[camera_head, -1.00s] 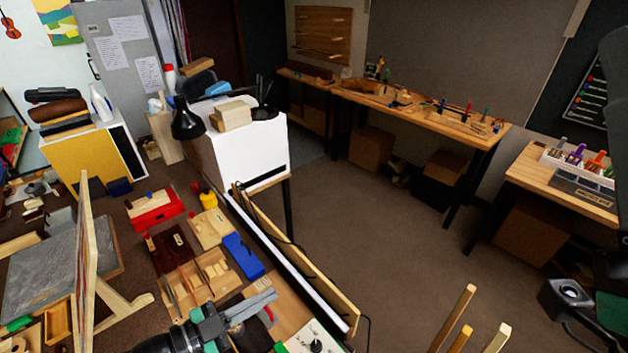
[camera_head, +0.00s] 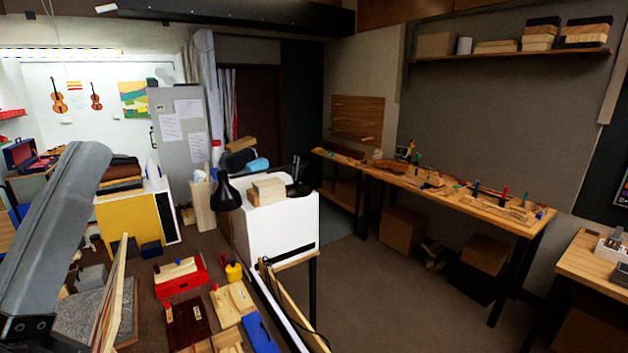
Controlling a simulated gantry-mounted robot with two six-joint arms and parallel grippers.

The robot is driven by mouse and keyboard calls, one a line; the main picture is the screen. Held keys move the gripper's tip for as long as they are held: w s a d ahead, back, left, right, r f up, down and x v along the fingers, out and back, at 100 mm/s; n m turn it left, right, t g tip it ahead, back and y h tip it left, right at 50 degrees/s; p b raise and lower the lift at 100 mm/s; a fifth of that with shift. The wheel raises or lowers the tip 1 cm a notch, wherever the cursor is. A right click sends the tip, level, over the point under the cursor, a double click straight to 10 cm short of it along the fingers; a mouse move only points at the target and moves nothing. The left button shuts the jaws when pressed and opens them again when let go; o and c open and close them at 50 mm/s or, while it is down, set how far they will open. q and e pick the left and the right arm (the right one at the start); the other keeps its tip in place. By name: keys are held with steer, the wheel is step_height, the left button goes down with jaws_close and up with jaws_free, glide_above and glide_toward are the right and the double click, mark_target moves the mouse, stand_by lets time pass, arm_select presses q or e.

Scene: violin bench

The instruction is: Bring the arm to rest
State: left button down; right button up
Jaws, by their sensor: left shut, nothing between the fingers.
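My right gripper is not in view.
Below are a red box (camera_head: 182,277), a yellow bottle (camera_head: 234,271) and a blue box (camera_head: 260,334). A black lamp (camera_head: 228,192) stands by a white cabinet (camera_head: 285,237). Open floor (camera_head: 395,300) lies right of it, before a long wooden bench (camera_head: 440,191).

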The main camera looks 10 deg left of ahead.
arm_select(q)
step_height(320, 180, up, 21)
steer(key=p, duration=2.2)
step_height(320, 180, down, 48)
steer(key=b, duration=4.9)
steer(key=shift+w+f, duration=0.15)
steer(key=shift+a, duration=0.1)
